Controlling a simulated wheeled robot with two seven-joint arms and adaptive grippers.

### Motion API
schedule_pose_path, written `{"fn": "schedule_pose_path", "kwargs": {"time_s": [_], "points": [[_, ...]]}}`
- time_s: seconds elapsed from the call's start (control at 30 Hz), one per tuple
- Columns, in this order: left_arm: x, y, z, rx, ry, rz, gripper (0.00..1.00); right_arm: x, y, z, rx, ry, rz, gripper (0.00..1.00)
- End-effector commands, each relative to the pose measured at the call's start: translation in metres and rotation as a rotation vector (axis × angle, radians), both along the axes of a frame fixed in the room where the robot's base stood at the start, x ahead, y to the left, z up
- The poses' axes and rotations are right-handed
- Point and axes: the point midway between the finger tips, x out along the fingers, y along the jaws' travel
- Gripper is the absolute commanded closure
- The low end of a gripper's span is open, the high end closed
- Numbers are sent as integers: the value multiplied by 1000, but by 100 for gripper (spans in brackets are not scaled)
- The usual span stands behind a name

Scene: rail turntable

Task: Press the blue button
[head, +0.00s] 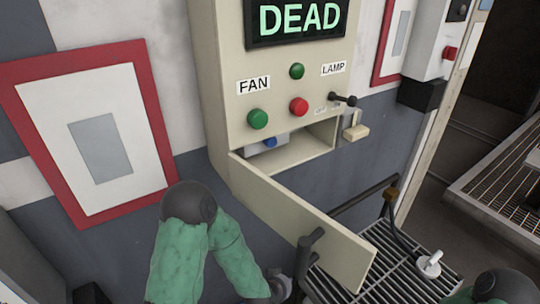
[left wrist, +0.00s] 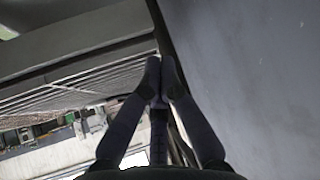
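The blue button (head: 270,142) sits inside a low recess in the beige cabinet (head: 222,90), in the head view. The recess's beige door (head: 300,216) stands swung out towards me, leaving the button in sight. My left gripper (left wrist: 160,85) shows in the left wrist view with its fingertips together; I see no clear object between them. My right gripper is out of view.
Green buttons (head: 258,118) (head: 297,71), a red button (head: 299,106) and a lever (head: 343,99) are on the cabinet front, under a DEAD display (head: 298,18). A slatted grate (head: 385,262) and a dark rail (head: 362,195) lie right of the door. A red-framed panel (head: 60,75) is at left.

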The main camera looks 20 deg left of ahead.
Motion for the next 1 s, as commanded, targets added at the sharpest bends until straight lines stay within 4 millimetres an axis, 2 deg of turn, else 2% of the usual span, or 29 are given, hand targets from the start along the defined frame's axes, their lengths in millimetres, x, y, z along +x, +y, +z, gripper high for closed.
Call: {"fn": "schedule_pose_path", "kwargs": {"time_s": [0.03,0.1,0.2,0.3,0.47,0.57,0.67,0.7,0.8,0.9,1.0], "points": [[23,0,17,55,-112,-23,100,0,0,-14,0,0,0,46],[49,1,48,141,-254,-47,100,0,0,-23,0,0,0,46],[75,2,94,261,-433,-63,100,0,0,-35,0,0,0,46],[92,2,140,371,-588,-59,100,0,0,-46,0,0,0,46],[103,-8,216,504,-807,-22,100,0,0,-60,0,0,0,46],[100,-15,269,580,-944,26,100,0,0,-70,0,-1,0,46],[87,-21,325,658,-1082,99,100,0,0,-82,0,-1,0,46],[79,-22,348,688,-1134,137,100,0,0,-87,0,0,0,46],[53,-23,398,757,-1243,238,100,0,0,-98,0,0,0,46],[27,-20,436,807,-1313,338,100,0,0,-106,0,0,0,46],[6,-15,460,841,-1351,416,100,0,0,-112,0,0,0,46]]}}
